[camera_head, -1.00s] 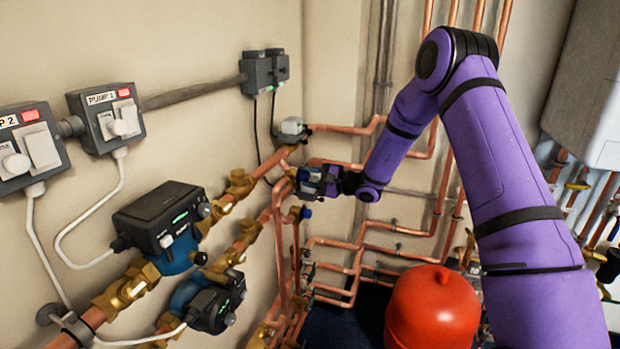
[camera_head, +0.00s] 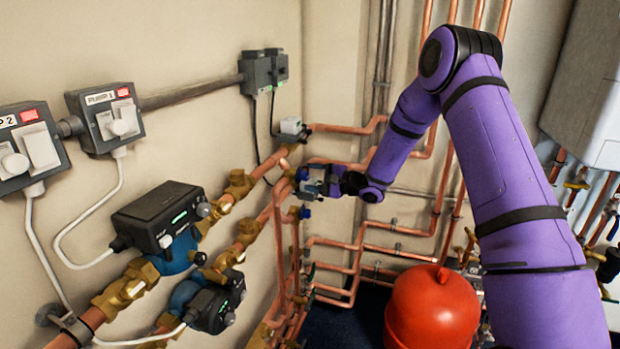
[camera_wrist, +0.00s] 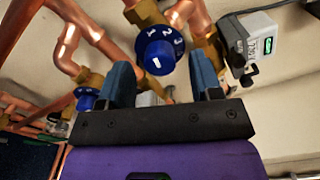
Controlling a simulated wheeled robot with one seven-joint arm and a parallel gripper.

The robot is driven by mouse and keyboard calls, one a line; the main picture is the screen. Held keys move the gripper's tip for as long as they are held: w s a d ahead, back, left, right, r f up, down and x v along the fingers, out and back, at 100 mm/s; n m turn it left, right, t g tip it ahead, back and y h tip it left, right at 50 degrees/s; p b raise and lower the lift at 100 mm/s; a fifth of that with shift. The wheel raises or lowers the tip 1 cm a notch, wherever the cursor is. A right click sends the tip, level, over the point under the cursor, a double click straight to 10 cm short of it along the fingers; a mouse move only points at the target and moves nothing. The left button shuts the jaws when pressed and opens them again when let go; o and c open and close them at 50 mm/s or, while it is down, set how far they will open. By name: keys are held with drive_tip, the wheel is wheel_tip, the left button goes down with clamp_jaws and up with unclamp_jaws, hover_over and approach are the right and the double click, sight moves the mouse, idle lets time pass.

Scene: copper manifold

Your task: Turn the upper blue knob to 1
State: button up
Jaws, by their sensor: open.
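The upper blue knob (camera_wrist: 158,48) shows in the wrist view, just beyond and between my open fingers, with white numerals around its rim and a white mark on its face. The numeral that the mark lines up with is hard to tell. My gripper (camera_wrist: 160,70) is open, and I see a gap on both sides of the knob. In the head view my gripper (camera_head: 312,182) is at the copper pipes by the corner and mostly hides this knob. A lower blue knob (camera_wrist: 87,98) sits left of my fingers; it also shows in the head view (camera_head: 305,213).
Copper pipes (camera_head: 345,243) run behind and below my gripper. A grey valve actuator box (camera_wrist: 254,42) is close on the right in the wrist view. A black pump (camera_head: 160,212) is at left, and a red vessel (camera_head: 433,308) stands below my arm.

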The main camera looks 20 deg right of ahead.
drive_tip(key=v, duration=0.9)
drive_tip(key=shift+s+d, duration=0.2)
drive_tip(key=shift+d, duration=0.1)
drive_tip(key=s+a+r+n+g+h, duration=0.2)
drive_tip(key=s+a+r+n+g, duration=0.25)
drive_tip(key=s+r, duration=0.45)
drive_tip(key=s+a+r+n+g+h, duration=0.2)
drive_tip(key=s+a+r+n+g, duration=0.4)
drive_tip(key=s, duration=0.5)
drive_tip(key=s+d+r+t+h, duration=0.1)
drive_tip(key=s+d+r+h, duration=0.1)
drive_tip(key=s, duration=0.5)
drive_tip(key=s+d+r+t+h, duration=0.2)
drive_tip(key=s+d+r+h, duration=0.1)
drive_tip(key=s+h, duration=0.2)
drive_tip(key=s+d+r+t+h, duration=0.2)
drive_tip(key=s+d+h, duration=0.1)
drive_tip(key=s, duration=0.7)
drive_tip(key=shift+d+r+n+h, duration=0.25)
drive_tip(key=shift+n+h, duration=0.05)
drive_tip(key=shift+n, duration=0.05)
